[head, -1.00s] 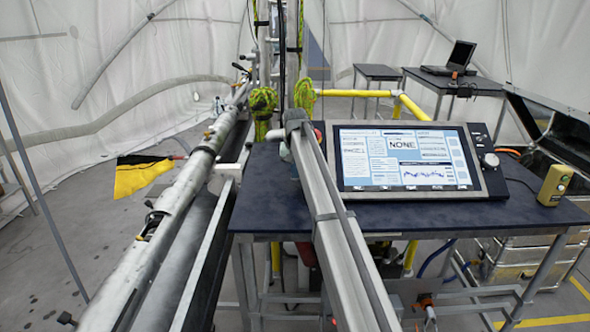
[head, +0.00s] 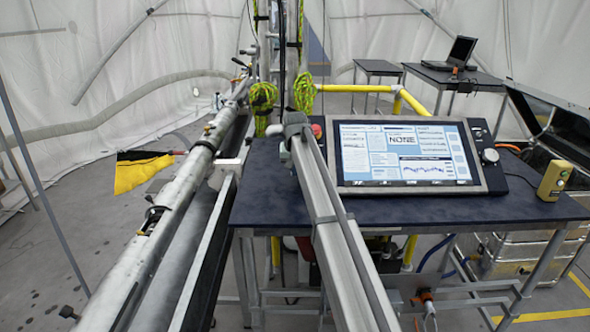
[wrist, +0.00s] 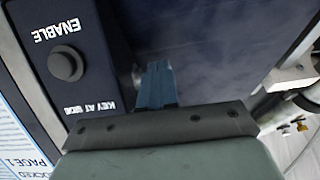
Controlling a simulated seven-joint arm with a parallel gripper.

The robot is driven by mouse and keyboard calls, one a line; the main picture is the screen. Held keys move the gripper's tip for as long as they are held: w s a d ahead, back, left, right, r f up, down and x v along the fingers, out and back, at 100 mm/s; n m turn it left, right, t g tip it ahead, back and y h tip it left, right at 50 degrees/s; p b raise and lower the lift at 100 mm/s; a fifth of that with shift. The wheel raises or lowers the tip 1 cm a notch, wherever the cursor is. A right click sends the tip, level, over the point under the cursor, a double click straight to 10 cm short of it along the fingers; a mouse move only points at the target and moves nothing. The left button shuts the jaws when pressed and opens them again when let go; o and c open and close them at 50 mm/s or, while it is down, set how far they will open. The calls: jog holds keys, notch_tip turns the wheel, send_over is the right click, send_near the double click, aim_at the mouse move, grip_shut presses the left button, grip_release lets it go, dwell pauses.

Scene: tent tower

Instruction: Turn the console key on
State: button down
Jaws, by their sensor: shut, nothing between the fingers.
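The console (head: 407,155) stands on the dark table, its lit screen reading NONE. My arm reaches to the console's left side in the head view, where its own links hide my gripper. In the wrist view my gripper (wrist: 156,85) is shut and empty, its fingers over a dark panel surface. To its left is a dark panel (wrist: 92,20) with a round black button (wrist: 66,64), an upside-down ENABLE label and a partly readable KEY AT label. I cannot make out the key; whether my fingers touch anything is unclear.
A red button (head: 316,130) sits beside the console's left edge. A round knob (head: 489,156) is on its right side, and a yellow box (head: 554,181) stands at the table's right. The front strip of the table (head: 440,211) is clear.

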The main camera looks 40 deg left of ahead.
jog(key=shift+f, duration=0.4)
jog(key=shift+w+a+r, duration=0.3)
jog(key=shift+w+a, duration=0.3)
jog(key=shift+r, duration=0.3)
jog(key=s+d+v, duration=0.1)
jog(key=v, duration=1.3)
jog(key=shift+f, duration=0.2)
